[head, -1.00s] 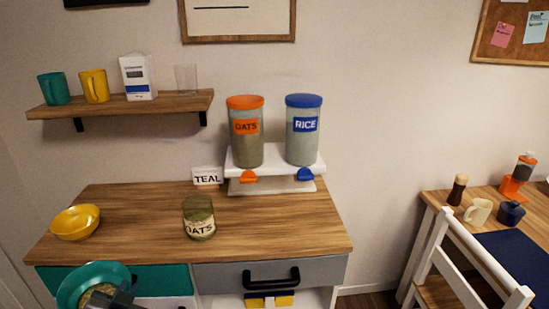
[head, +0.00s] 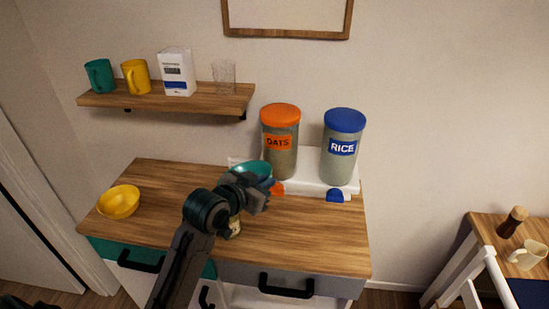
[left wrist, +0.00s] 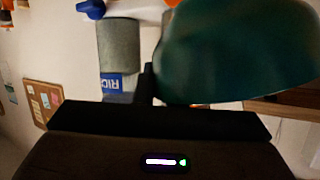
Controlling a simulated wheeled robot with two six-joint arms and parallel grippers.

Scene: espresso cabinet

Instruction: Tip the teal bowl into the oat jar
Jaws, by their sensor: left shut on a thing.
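The teal bowl (head: 250,168) is held by my left gripper (head: 262,187), which is shut on it above the counter, in front of the orange-lidded oats dispenser (head: 280,142). The bowl's outer side fills the upper right of the left wrist view (left wrist: 235,50); a dark finger (left wrist: 147,88) of my gripper meets its edge there. Its contents and exact tilt cannot be made out. The small oat jar (head: 235,229) stands on the counter below the gripper, mostly hidden behind my left arm. My right gripper is not in view.
The blue-lidded rice dispenser (head: 342,150) stands right of the oats dispenser, on a white stand. A yellow bowl (head: 119,201) sits at the counter's left. A wall shelf (head: 190,97) with mugs, a carton and a glass hangs above. The counter's right front (head: 320,232) is clear.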

